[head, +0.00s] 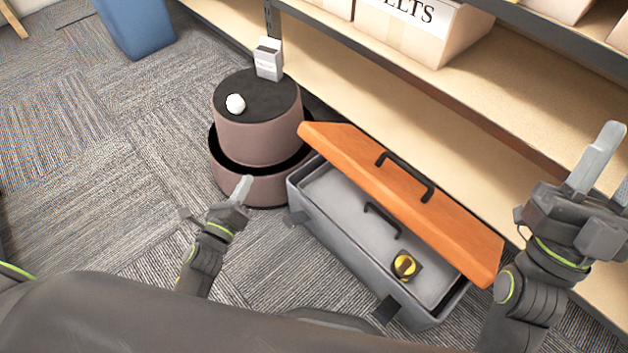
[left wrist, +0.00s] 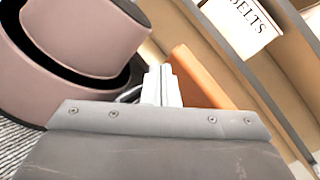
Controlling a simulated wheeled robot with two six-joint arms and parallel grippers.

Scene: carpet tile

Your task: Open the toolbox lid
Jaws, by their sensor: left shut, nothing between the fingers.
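The toolbox (head: 345,255) is a long grey box on the carpet, right of centre in the head view. Its orange lid (head: 345,150) is raised at a slant on the shelf side, with a black handle (head: 405,175) on its face. The grey interior shows, with a second dark handle and a yellow-black tape measure (head: 404,266). My left gripper (head: 242,188) is shut and empty, left of the box and apart from it. In the left wrist view its closed fingertips (left wrist: 162,85) overlap the lid (left wrist: 195,75) in the picture. My right gripper (head: 608,165) is open at the right edge.
A round mauve stool (head: 258,135) with a dark top stands behind the left gripper, bearing a white ball-like item (head: 235,103) and a grey-white box (head: 268,58). Shelving with cartons (head: 410,30) runs behind the toolbox. Carpet at left is clear, with a blue bin (head: 138,25) beyond.

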